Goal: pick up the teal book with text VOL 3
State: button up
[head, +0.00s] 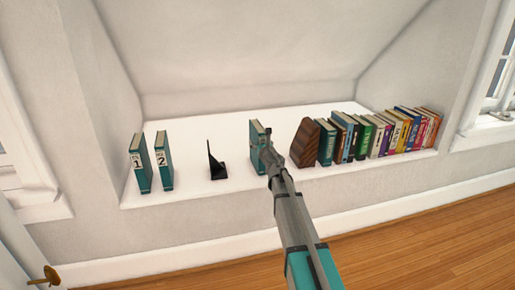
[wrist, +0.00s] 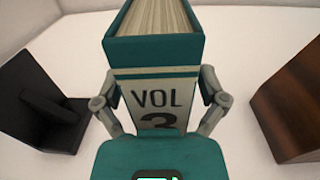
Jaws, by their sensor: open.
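The teal book marked VOL 3 (wrist: 155,53) stands upright in the wrist view, its spine with a white label facing me. It also shows in the head view (head: 256,135), standing on the white shelf and partly hidden by my arm. My gripper (wrist: 160,108) is open, with one finger on each side of the spine's lower part. I cannot tell whether the fingers touch the book. The lower end of the spine is hidden behind my gripper's body. My gripper also shows in the head view (head: 268,150), in front of the book.
Two teal books, VOL 1 (head: 140,165) and VOL 2 (head: 164,162), stand at the left. A black bookend (head: 216,166) is left of the book and a brown wooden bookend (head: 303,146) is close on its right. A row of books (head: 365,137) continues right under the sloped ceiling.

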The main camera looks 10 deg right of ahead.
jog(key=shift+w, duration=0.2)
dwell(0.4)
grip_shut()
dwell(0.3)
